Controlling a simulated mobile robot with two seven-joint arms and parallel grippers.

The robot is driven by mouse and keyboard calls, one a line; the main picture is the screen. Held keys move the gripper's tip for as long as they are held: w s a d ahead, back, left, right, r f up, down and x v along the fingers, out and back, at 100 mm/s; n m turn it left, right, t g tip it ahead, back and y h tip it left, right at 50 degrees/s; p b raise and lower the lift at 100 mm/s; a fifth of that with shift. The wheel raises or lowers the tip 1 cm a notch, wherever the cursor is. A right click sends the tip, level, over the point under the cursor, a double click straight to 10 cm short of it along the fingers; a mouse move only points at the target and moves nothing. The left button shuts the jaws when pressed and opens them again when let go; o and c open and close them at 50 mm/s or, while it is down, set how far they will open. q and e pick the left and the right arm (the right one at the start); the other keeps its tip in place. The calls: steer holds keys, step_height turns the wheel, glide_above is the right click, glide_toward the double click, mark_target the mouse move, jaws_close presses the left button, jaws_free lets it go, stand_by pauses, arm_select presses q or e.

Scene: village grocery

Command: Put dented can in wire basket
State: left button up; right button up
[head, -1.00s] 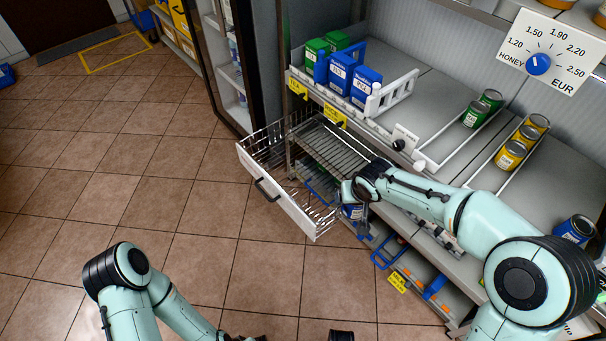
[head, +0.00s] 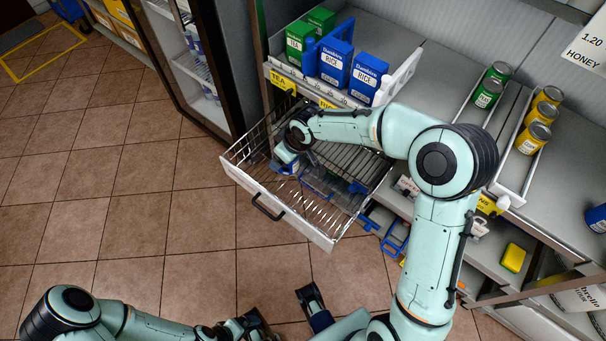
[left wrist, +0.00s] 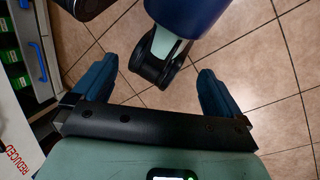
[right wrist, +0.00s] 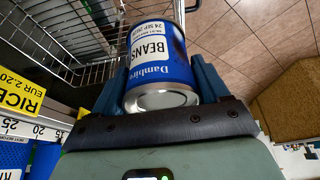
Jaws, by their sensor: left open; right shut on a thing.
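The wire basket (head: 277,208) is a pulled-out wire drawer with a white front and black handle. It also shows at the upper left of the right wrist view (right wrist: 92,72). My right gripper (head: 287,158) is shut on a blue beans can (right wrist: 160,50), near the basket's left side in the head view. The can's side has a dark, uneven patch at its right edge. In the head view the can is mostly hidden by the gripper, and its height over the wires is unclear. My left gripper (left wrist: 150,75) is open and empty above the floor.
The shelf above holds green tea boxes (head: 300,42), blue rice boxes (head: 337,63), green cans (head: 489,92) and yellow-labelled cans (head: 533,137). A glass-door cabinet (head: 205,75) stands left of the basket. A yellow block (head: 513,257) lies on a lower shelf.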

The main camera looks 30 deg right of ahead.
arm_select(q)
steer(key=w+a+f+t+y+b, duration=0.1)
steer(key=w+a+f+t+b, duration=0.1)
steer(key=w+f+b, duration=0.4)
steer(key=shift+w+a+f, duration=0.4)
steer(key=shift+w+a, duration=0.05)
steer(key=shift+w, duration=0.15)
arm_select(e)
steer(key=shift+d+f+n+g+y, duration=0.7)
steer(key=shift+f+n, duration=1.35)
steer(key=shift+f, duration=2.4)
steer(key=shift+d+f+n+g+y, duration=0.15)
steer(key=shift+d+f+n+g, duration=0.3)
steer(key=shift+d+f+n, duration=2.6)
steer(key=shift+a+f+n+g+y, duration=0.5)
steer(key=shift+a+f+n, duration=0.55)
steer(key=shift+f, duration=4.85)
steer(key=shift+f, duration=0.15)
steer(key=o, duration=1.2)
arm_select(q)
steer(key=shift+g+h, duration=0.3)
steer(key=shift+g, duration=0.1)
steer(key=s+r, duration=0.1)
steer(key=s+d+r+p, duration=0.1)
steer(key=s+p, duration=0.1)
steer(key=shift+s+d+r, duration=0.3)
steer(key=shift+d+r, duration=0.1)
arm_select(e)
steer(key=v, duration=1.2)
